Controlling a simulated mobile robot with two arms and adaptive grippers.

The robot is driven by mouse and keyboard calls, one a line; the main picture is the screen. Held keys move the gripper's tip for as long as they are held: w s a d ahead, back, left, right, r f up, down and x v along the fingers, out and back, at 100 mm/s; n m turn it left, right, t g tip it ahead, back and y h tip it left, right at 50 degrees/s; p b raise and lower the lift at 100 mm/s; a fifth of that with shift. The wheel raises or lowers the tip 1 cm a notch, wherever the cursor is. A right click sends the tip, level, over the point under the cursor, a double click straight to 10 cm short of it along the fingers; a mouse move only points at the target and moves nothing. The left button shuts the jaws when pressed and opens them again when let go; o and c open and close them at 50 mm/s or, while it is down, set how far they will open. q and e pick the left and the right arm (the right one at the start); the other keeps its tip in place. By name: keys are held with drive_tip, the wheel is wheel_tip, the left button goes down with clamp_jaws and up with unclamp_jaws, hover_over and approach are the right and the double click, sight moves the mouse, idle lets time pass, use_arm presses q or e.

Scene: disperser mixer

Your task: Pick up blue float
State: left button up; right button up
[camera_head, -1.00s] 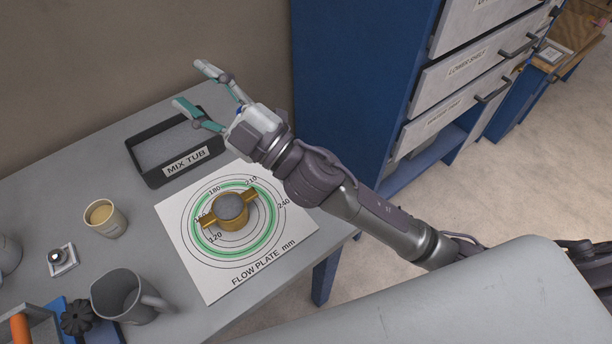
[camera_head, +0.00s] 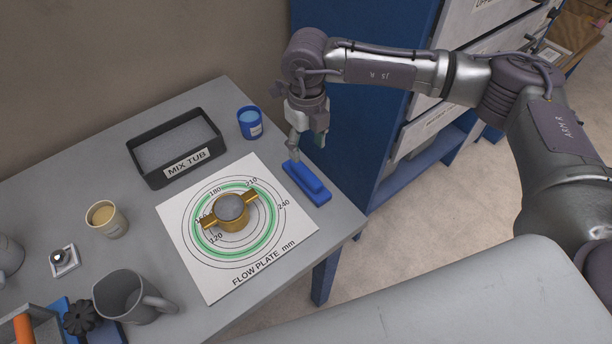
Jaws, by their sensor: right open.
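The blue float (camera_head: 313,191), a flat blue block with a raised blue grip along its top, lies on the grey table near its right edge, right of the flow plate. My right gripper (camera_head: 305,147) points down over the far end of the float. Its jaws are open, and one fingertip overlaps the float's far end in the picture; I cannot tell if they touch. The gripper partly hides that end. My left gripper is not in view.
The flow plate (camera_head: 187,222) with a brass ring mould (camera_head: 232,213) lies left of the float. A black mix tub (camera_head: 150,180) and a blue cup (camera_head: 249,123) stand behind. A blue drawer cabinet (camera_head: 352,150) stands right of the table.

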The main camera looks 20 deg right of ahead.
drive_tip(key=p, duration=0.1)
hover_over(306, 172)
drive_tip(key=f, duration=0.5)
drive_tip(key=shift+s+f, duration=0.1)
drive_tip(key=shift+s, duration=0.1)
drive_tip(key=shift+f+p, duration=0.45)
drive_tip(key=shift+f, duration=0.1)
drive_tip(key=f, duration=0.1)
drive_tip(key=f+p, duration=0.1)
drive_tip(key=f, duration=0.1)
drive_tip(key=shift+w+f, duration=0.3)
drive_tip(key=shift+f, duration=0.4)
drive_tip(key=shift+c, duration=0.3)
clamp_jaws()
